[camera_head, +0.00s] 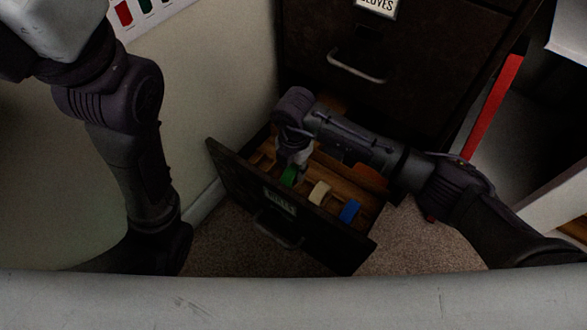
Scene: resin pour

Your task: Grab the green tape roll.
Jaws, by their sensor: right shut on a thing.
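The green tape roll (289,176) is in the open bottom drawer (325,238) of a dark cabinet, toward the drawer's left side. My right arm reaches in from the right, and my right gripper (291,164) points down into the drawer, shut on the green tape roll. The wrist and gripper hide part of the roll, and I cannot tell whether it is lifted off the drawer floor. My left arm hangs at the left; its gripper is not in view.
A cream tape roll (319,193) and a blue tape roll (350,211) stand in the drawer to the right of the green one. A closed drawer with a handle (356,68) is above. A wall is at left, a shelf with a red upright (492,106) at right.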

